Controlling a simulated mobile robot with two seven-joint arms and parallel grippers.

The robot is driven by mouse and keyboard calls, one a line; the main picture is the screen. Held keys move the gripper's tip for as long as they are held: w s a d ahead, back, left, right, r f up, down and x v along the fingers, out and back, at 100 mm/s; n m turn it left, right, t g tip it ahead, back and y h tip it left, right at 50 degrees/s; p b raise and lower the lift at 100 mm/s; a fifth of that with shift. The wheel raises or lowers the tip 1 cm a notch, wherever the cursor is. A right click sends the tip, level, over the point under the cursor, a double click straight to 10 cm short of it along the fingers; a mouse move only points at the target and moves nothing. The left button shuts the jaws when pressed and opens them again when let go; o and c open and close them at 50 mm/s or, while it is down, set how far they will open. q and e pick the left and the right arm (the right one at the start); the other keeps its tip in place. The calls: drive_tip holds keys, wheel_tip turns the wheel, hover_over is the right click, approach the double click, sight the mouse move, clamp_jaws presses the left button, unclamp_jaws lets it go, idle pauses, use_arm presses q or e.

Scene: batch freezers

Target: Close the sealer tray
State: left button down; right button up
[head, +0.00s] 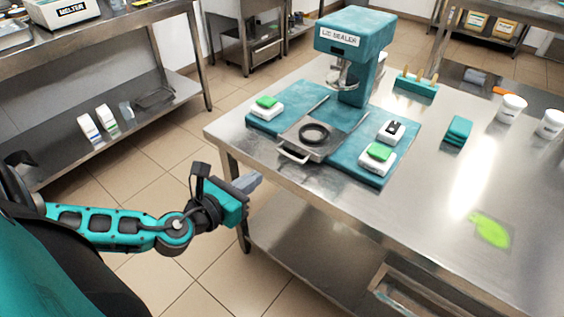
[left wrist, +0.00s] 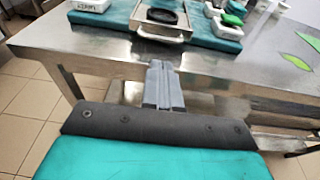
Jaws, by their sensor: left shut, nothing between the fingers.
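The teal lid sealer (head: 352,55) stands on the steel table. Its sealer tray (head: 309,142) is a flat metal plate with a dark ring (head: 314,134) and a front bar handle (head: 292,156). The tray sits out in front of the sealer head on rails. In the left wrist view the tray's handle (left wrist: 160,36) shows at the top, beyond the table edge. My left gripper (head: 254,181) is shut and empty, off the table's front-left edge and apart from the handle. Its fingers (left wrist: 164,85) point toward the tray in the left wrist view. My right gripper is not seen.
White boxes with green buttons (head: 267,106) (head: 377,157) flank the tray on the teal base. A teal block (head: 457,131), a rack (head: 416,84) and white tubs (head: 511,107) stand farther right. A steel shelf unit (head: 95,120) is at left. Floor between is clear.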

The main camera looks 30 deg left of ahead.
use_arm(q)
drive_tip(key=x, duration=1)
drive_tip(key=shift+w+d, duration=0.1)
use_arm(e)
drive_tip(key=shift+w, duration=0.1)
